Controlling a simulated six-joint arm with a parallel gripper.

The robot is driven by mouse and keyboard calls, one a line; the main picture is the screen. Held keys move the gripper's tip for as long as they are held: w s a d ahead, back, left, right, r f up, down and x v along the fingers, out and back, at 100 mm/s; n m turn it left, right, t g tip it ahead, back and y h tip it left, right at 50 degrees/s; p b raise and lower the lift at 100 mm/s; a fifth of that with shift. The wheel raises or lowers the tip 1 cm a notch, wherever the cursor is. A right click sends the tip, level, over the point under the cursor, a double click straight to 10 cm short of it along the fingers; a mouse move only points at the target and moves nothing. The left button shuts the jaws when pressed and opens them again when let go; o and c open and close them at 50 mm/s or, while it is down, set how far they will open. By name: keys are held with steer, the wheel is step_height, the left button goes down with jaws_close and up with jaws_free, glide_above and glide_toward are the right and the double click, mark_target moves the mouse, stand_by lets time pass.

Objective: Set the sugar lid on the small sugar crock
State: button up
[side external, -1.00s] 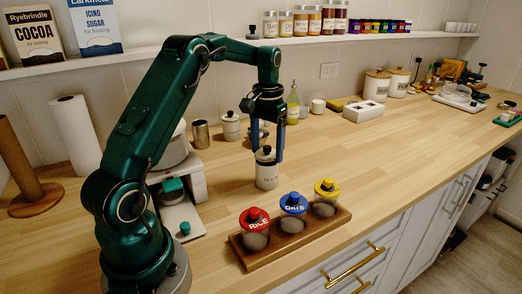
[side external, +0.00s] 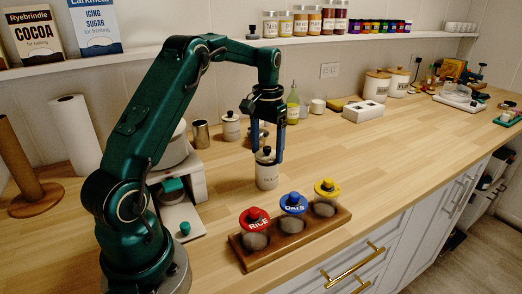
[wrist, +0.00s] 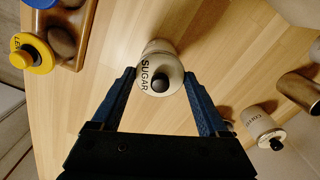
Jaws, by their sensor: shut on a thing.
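The sugar lid (wrist: 168,72), pale with a black knob and the word SUGAR, sits between my fingertips in the wrist view. My gripper (wrist: 160,80) is shut on it, a blue finger on each side. In the side view my gripper (side external: 267,156) points down with the lid (side external: 264,158) at the mouth of the small sugar crock (side external: 267,178). The white crock stands upright on the counter. Part of its body (wrist: 160,46) shows beyond the lid in the wrist view. I cannot tell whether the lid touches the rim.
A wooden rack (side external: 285,248) with red-, blue- and yellow-lidded jars stands in front of the crock. The counter to the right of the crock is clear.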

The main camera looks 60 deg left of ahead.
steer(key=shift+f, duration=0.35)
stand_by(0.3)
steer(key=o, duration=1.2)
steer(key=shift+r, duration=0.1)
steer(key=shift+r, duration=3.4)
steer(key=shift+d, duration=0.1)
